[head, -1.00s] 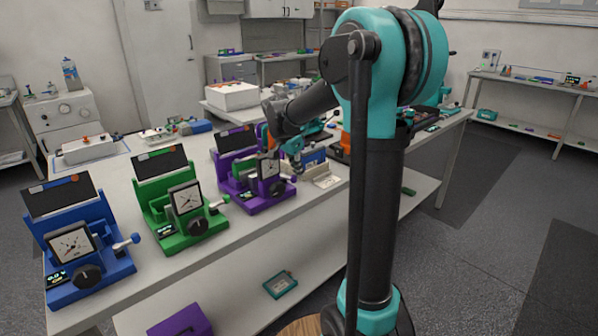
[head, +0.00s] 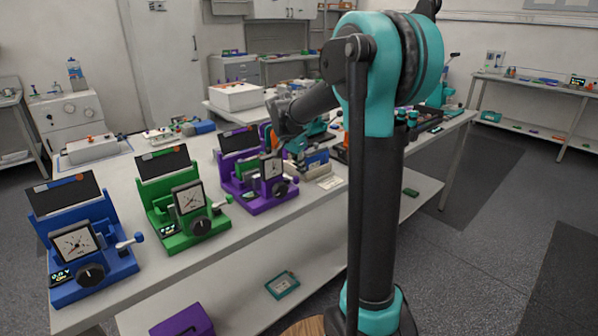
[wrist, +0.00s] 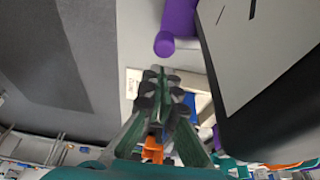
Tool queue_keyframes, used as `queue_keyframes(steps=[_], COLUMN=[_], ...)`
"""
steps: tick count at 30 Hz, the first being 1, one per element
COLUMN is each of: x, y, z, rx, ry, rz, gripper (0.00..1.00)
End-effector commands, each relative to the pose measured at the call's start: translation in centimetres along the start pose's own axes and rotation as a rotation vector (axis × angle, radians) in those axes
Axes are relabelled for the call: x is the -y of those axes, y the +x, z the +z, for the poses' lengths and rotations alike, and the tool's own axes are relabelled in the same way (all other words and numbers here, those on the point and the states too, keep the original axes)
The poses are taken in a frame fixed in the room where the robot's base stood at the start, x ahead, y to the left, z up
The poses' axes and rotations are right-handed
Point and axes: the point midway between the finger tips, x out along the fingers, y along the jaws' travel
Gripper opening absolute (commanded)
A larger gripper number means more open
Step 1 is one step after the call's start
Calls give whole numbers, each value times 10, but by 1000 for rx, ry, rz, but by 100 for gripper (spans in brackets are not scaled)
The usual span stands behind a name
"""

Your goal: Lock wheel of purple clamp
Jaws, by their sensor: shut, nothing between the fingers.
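The purple clamp unit (head: 262,204) stands on the white bench, right of the green one, with a square dial (head: 271,168) and a black knob on its front. A small lever shows at its right side (head: 293,179). My gripper (wrist: 160,80) is shut and empty. In the wrist view a purple rounded handle end (wrist: 164,44) lies just beyond the fingertips, apart from them in the picture. A large dark box with a pale face (wrist: 262,45) fills the right side. In the head view the fingers are hard to make out near the purple unit.
A green unit (head: 165,228) and a blue unit (head: 95,292) stand to the left on the bench. A white label card (head: 331,182) and blue and orange items lie close to the purple unit's right. The bench front edge is near.

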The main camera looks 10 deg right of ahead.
Motion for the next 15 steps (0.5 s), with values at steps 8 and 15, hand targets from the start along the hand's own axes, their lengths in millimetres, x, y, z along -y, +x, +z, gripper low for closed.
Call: queue_keyframes(steps=[8, 15], x=[0, 5], y=[-26, -71], z=[-20, -21], rx=[0, 0], ry=[-5, -4], rz=[-2, -1], gripper=[0, 0])
